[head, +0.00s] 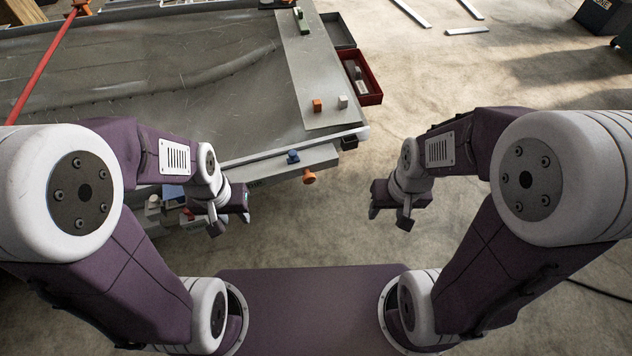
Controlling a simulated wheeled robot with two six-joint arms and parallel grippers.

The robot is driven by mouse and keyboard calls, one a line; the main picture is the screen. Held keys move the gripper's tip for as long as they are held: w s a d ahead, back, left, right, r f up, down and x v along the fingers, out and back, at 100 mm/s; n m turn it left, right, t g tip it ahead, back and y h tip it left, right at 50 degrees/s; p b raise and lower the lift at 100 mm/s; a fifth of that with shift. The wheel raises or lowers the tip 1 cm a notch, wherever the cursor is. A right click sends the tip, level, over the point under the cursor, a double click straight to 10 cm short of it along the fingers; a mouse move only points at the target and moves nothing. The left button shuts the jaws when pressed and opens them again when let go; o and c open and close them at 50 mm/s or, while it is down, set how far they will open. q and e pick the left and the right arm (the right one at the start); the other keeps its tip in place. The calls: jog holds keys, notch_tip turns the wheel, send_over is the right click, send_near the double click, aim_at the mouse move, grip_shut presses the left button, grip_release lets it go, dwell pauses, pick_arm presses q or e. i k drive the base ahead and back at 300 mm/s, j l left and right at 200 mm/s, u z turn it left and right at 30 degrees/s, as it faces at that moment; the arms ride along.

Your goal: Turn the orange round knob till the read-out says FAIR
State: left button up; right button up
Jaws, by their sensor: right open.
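The orange round knob (309,177) sticks out from the front face of the grey strip along the table's near edge. No read-out text is legible in the head view. My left gripper (231,222) is left of the knob and nearer to me, with its fingers apart and nothing between them. My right gripper (388,217) is right of the knob and also nearer to me, open and empty. Neither gripper touches the knob.
A blue knob (293,157) sits on the strip, just behind the orange one. An orange block (317,105) and a pale block (343,102) stand on the light panel (315,75). A red bin (374,92) hangs at the table's right side.

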aim_at(308, 178)
jog(key=k+l+u, duration=0.15)
jog(key=k+u, duration=0.25)
jog(key=k+l+u, duration=0.1)
jog(key=u, duration=0.35)
jog(key=k, duration=0.05)
